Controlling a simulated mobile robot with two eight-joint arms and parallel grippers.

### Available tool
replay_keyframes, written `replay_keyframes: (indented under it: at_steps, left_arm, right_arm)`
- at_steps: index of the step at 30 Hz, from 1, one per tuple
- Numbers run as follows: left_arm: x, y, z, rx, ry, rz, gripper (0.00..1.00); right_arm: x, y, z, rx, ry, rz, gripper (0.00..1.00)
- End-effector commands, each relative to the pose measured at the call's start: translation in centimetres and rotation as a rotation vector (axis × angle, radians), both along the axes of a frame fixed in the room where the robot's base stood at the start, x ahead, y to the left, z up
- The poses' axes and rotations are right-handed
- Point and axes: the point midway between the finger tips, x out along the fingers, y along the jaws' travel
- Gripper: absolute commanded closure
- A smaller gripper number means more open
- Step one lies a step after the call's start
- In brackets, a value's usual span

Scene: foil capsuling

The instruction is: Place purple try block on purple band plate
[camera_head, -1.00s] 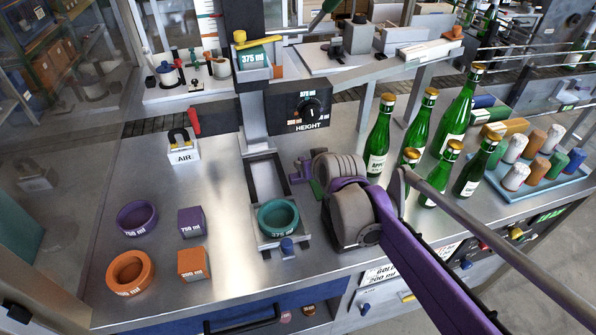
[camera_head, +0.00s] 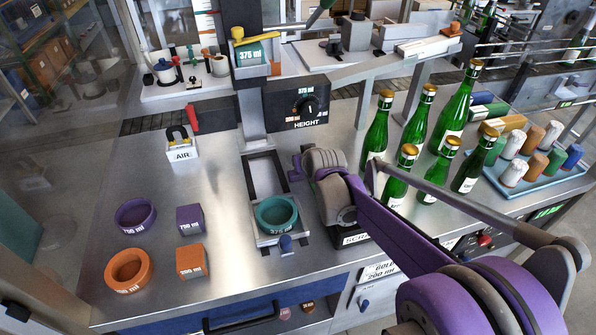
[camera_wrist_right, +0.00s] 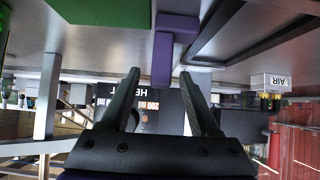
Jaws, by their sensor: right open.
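The purple try block (camera_head: 190,219), a cube marked 750 ml, stands on the steel bench at left. A purple ring (camera_head: 135,216) marked 750 ml lies just left of it, apart. I cannot pick out a purple band plate for certain. My right arm's grey and purple wrist (camera_head: 332,190) is over the bench, right of the teal ring and well right of the block; its fingers are hidden there. In the right wrist view my right gripper (camera_wrist_right: 160,78) is open with nothing held. A purple bar (camera_wrist_right: 177,45) shows beyond the fingers. My left gripper is not in view.
An orange ring (camera_head: 129,269) and orange cube (camera_head: 192,261) lie in front of the purple pieces. A teal ring (camera_head: 277,214) sits on the slide below the HEIGHT dial (camera_head: 309,109). Green bottles (camera_head: 377,128) stand right of my wrist.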

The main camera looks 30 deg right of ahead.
Motion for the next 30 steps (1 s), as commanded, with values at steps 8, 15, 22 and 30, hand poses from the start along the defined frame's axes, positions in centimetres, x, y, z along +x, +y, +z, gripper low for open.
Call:
replay_keyframes:
  at_steps: [8, 15, 22, 30]
  left_arm:
    - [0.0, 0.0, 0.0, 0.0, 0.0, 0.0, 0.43]
    - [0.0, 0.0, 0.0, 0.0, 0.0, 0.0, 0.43]
    - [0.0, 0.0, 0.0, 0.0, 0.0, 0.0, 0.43]
    - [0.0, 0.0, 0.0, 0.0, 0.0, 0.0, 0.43]
  right_arm:
    - [-0.01, 0.01, 0.02, 0.0, 0.0, 0.0, 0.81]
    - [-0.01, 0.01, 0.03, 0.0, 0.0, 0.0, 1.0]
    - [0.0, 0.01, 0.04, 0.0, 0.0, 0.0, 1.0]
    - [0.0, 0.01, 0.04, 0.0, 0.0, 0.0, 1.0]
